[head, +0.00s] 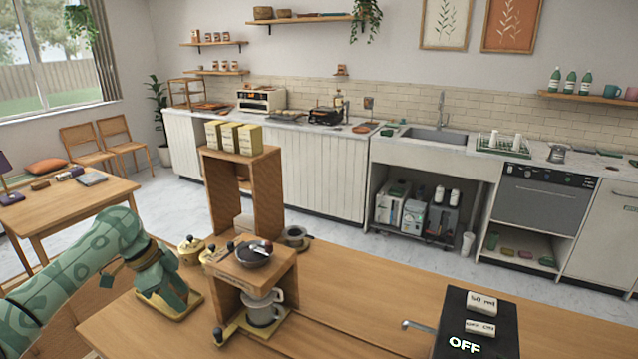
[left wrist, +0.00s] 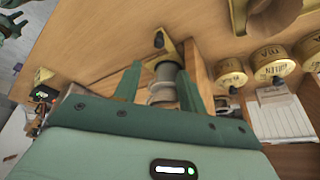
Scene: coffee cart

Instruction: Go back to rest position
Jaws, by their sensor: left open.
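My left arm comes in from the left in the head view. Its green gripper (head: 176,292) hangs low over the left part of the wooden counter, left of a small wooden stand (head: 226,268). The stand has a dark bowl (head: 252,254) on top and cups (head: 264,308) in its opening. In the left wrist view, the two fingers of the left gripper (left wrist: 159,72) are apart. Grey and white cups (left wrist: 164,86) show in line with the gap, apparently beyond the fingertips. Contact cannot be told. My right gripper is not in view.
A black box (head: 487,345) reading "OFF" stands on the counter at right. A tall wooden shelf (head: 218,190) with yellow boxes is behind the stand. In the left wrist view, labelled round brass containers (left wrist: 231,75) are at right. The counter between stand and box is mostly clear.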

